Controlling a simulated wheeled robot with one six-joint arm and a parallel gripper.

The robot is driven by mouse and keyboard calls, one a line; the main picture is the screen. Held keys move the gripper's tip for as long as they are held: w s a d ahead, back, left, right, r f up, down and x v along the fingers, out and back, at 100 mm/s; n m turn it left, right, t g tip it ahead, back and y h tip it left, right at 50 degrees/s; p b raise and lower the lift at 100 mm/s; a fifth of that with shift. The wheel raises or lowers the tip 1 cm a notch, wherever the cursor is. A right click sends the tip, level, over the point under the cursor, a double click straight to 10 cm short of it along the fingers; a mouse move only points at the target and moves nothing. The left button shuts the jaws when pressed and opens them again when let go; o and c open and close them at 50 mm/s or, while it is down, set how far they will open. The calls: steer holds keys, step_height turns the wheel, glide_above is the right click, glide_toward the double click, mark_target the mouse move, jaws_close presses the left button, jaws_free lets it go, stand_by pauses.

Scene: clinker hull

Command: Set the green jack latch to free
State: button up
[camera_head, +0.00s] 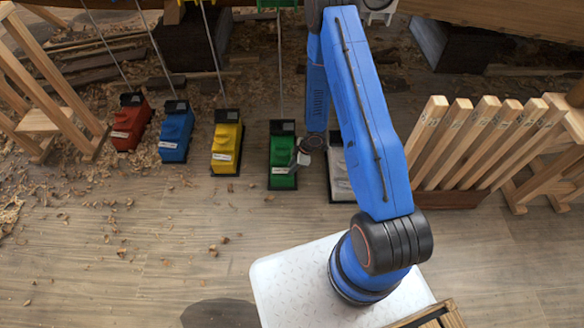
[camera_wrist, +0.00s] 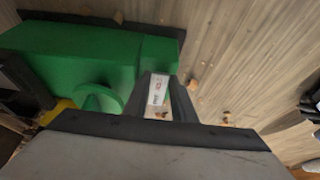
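The green jack (camera_head: 283,155) stands on the floor in the row of jacks, with a dark top block and a white label on its front. In the wrist view the green jack (camera_wrist: 85,55) fills the upper left, with a rounded green part (camera_wrist: 98,98) sticking out from its side. My gripper (camera_wrist: 161,76) is at the jack's end block, its two dark fingers apart. A white tag (camera_wrist: 158,90) with red and blue marks shows between the fingers; I cannot tell whether they touch it. The latch's setting is not readable. In the head view my arm partly hides the gripper.
Red (camera_head: 130,125), blue (camera_head: 175,135) and yellow (camera_head: 227,145) jacks stand to the left; a white one (camera_head: 340,175) stands close on the right, partly behind my arm. A rack of wooden pieces (camera_head: 480,145) stands further right.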

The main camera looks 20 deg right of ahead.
steer(key=shift+a+r+h, duration=0.25)
steer(key=shift+a+h, duration=0.05)
steer(key=shift+h, duration=0.2)
steer(key=shift+w+a+r+g+h, duration=0.15)
steer(key=shift+g+h, duration=0.1)
steer(key=shift+h, duration=0.2)
steer(key=shift+a+r+g+h, duration=0.15)
steer(key=shift+g+h, duration=0.1)
steer(key=shift+h, duration=0.2)
steer(key=shift+d, duration=0.1)
steer(key=o, duration=0.8)
steer(key=shift+s+d+r, duration=0.15)
steer(key=shift+d+r, duration=0.25)
steer(key=shift+r, duration=2.45)
steer(key=shift+s+d+r, duration=0.1)
steer(key=shift+d+r, duration=0.25)
steer(key=shift+r, duration=2.55)
steer(key=shift+s+d+r, duration=0.15)
steer(key=shift+d+r, duration=0.25)
steer(key=shift+r, duration=2.45)
steer(key=shift+r, duration=0.1)
